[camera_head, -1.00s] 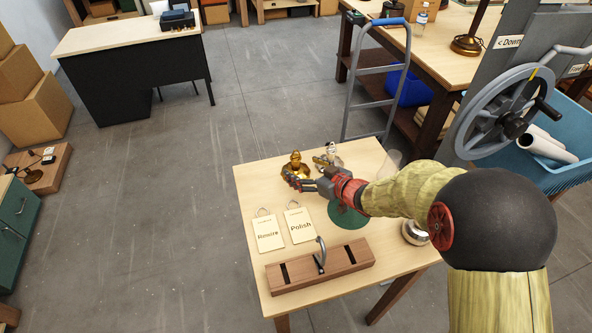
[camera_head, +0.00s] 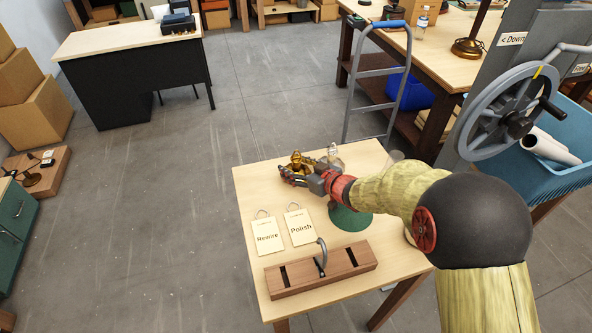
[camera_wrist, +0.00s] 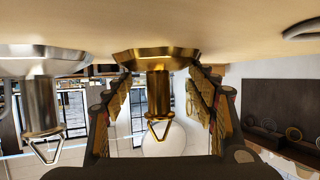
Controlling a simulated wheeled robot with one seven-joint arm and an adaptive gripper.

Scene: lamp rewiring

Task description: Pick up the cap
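A brass cap (camera_head: 297,157) stands at the far side of the small wooden table (camera_head: 265,190). In the wrist view, which is upside down, the brass cap (camera_wrist: 158,90) shows a wide flange, a narrower stem and a triangular loop. My gripper (camera_head: 287,177) is at the cap, its fingers on both sides of it. In the wrist view my gripper (camera_wrist: 160,105) is open, with gaps between the fingers and the stem. A similar silver cap (camera_wrist: 40,100) stands beside it; it also shows in the head view (camera_head: 333,152). My gripper partly hides the brass cap's base in the head view.
A green round object (camera_head: 350,219) lies under my forearm. Tags reading Rewire (camera_head: 267,238) and Polish (camera_head: 300,229) lie nearer, before a wooden block with a metal hook (camera_head: 320,270).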

